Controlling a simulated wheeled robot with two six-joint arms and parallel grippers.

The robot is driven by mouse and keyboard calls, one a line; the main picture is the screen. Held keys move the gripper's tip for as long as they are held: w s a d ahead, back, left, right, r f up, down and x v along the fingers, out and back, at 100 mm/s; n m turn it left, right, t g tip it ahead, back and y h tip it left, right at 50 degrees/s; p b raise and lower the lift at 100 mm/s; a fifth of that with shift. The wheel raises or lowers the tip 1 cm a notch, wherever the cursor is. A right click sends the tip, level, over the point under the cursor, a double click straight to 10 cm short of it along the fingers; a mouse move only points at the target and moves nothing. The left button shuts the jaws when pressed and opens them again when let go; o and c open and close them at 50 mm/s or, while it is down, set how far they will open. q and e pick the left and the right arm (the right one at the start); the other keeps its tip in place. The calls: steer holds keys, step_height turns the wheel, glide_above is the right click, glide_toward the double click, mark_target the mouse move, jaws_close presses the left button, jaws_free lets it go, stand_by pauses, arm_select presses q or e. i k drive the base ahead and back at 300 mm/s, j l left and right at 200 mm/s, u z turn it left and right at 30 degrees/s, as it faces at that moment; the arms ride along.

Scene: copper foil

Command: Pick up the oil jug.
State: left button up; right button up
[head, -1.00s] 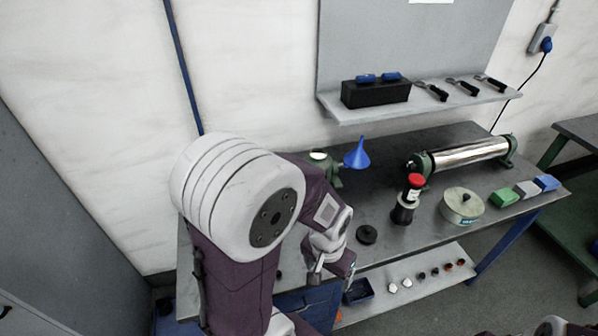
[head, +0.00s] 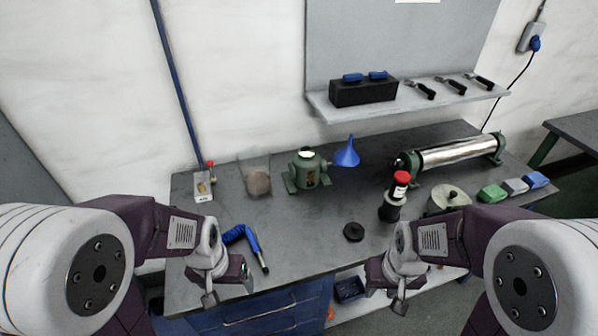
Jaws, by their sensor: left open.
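A small clear container with a red cap (head: 203,187) and a white label stands at the back left of the bench. It may be the oil jug, but I cannot tell for sure. A dark bottle with a red top (head: 393,204) stands right of centre. My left gripper (head: 226,286) is open and empty over the bench's front left edge, apart from both and nearer the front than the clear container. My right gripper (head: 388,288) looks open and empty at the front edge, in front of the dark bottle.
A blue-handled tool (head: 240,236) lies close to my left gripper. A clear box with brown content (head: 257,182), a green housing (head: 306,170) and a blue funnel (head: 347,154) stand at the back. A black disc (head: 353,232) lies mid-bench. The bench's middle is mostly clear.

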mark_target(253, 162)
steer(key=i+l+u, duration=0.1)
steer(key=l, duration=0.3)
steer(key=i+l, duration=0.15)
steer(key=l, duration=0.2)
steer(key=i+l+u, duration=0.15)
steer(key=l, duration=0.25)
steer(key=i+l+u, duration=0.1)
steer(key=l, duration=0.3)
steer(key=l+u, duration=0.1)
steer(key=l, duration=0.3)
steer(key=i, duration=0.05)
